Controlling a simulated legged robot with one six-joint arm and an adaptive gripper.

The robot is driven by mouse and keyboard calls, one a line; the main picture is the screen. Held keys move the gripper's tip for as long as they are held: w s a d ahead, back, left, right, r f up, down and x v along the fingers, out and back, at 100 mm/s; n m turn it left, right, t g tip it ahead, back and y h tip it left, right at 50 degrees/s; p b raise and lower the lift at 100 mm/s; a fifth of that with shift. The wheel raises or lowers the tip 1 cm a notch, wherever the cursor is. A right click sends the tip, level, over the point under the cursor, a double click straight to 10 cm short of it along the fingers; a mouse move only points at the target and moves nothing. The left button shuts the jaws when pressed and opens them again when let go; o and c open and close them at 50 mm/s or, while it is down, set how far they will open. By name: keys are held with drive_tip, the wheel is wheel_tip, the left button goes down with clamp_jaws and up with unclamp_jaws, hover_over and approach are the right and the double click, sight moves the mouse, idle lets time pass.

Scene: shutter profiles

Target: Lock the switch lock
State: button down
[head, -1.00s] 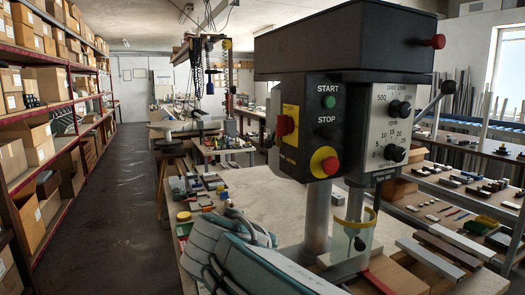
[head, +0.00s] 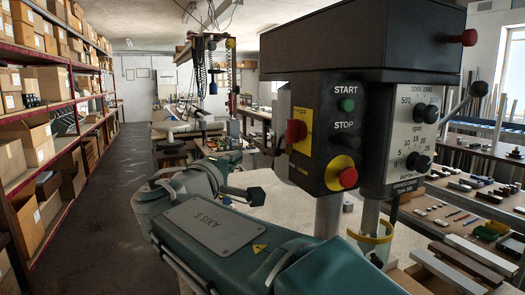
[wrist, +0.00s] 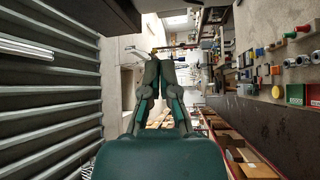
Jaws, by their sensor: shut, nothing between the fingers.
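The drill press control box (head: 316,170) stands at the right in the head view. On its left part is a red rotary switch knob (head: 296,131) on a yellow plate (head: 303,121), which I take for the switch lock. Its exact turn is hard to read. The green START button (head: 347,105), black STOP button and red emergency knob (head: 347,178) on yellow are to its right. My teal arm crosses below and left of the box. In the wrist view my gripper (wrist: 165,58) is shut and empty, its fingertips together. The switch is not distinguishable there.
Shelves with cardboard boxes (head: 38,145) line the left, beside a clear aisle floor (head: 105,185). A dark lever knob (head: 479,89) sticks out right of the press. The bench at the right holds many small parts. The wrist view is sideways, with ribbed grey slats (wrist: 50,100) at left.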

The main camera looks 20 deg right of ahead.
sight(275, 152)
drive_tip(key=w+d, duration=0.2)
drive_tip(key=d, duration=0.6)
drive_tip(key=shift+w+r, duration=0.15)
drive_tip(key=shift+w, duration=0.2)
idle(0.3)
drive_tip(key=shift+s, duration=1.6)
